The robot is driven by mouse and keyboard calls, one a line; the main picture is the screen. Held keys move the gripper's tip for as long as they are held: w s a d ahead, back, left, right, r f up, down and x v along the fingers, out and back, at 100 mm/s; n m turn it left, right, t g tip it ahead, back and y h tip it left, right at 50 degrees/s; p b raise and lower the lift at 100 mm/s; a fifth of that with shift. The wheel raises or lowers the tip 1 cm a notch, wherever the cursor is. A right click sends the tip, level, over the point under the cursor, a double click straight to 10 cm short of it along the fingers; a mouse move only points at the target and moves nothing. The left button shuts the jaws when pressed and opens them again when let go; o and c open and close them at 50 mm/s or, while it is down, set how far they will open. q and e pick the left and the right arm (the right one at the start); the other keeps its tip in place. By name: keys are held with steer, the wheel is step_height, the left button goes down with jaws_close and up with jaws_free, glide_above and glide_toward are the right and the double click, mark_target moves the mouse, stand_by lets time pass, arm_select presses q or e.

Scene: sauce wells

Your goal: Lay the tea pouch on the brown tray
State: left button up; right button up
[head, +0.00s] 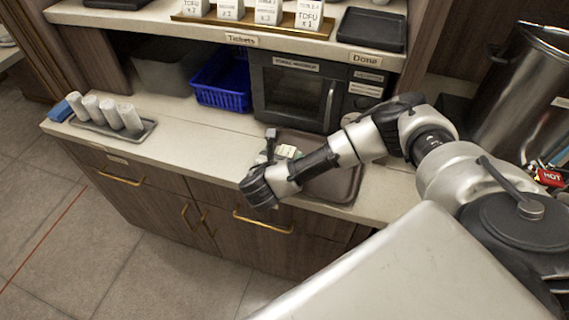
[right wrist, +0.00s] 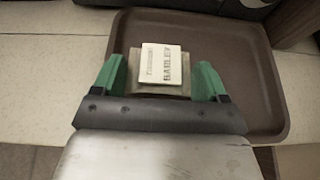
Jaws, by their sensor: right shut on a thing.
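The tea pouch (right wrist: 162,64) is a small pale packet with a white label reading BARLEY. It sits between the green fingers of my right gripper (right wrist: 161,80), which is shut on it. In the head view the pouch (head: 289,151) shows small and partly hidden by my right gripper (head: 282,152). The brown tray (head: 338,190) lies on the counter in front of the microwave, partly covered by my right arm. In the right wrist view the pouch appears over the left part of the tray (right wrist: 255,75). I cannot tell whether it touches the tray. My left gripper is out of view.
A small tray of white rolls (head: 110,113) is at the far left. A steel pot (head: 520,95) stands at right. The counter between rolls and brown tray is clear.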

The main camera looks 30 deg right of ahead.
step_height(320, 180, down, 3)
steer(key=shift+s+r, duration=0.1)
steer(key=shift+r, duration=0.1)
steer(key=shift+f, duration=0.3)
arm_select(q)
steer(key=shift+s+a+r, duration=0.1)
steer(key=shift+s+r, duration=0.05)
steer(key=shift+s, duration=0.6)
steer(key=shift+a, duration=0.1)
arm_select(e)
steer(key=shift+f, duration=0.15)
steer(key=o, duration=0.9)
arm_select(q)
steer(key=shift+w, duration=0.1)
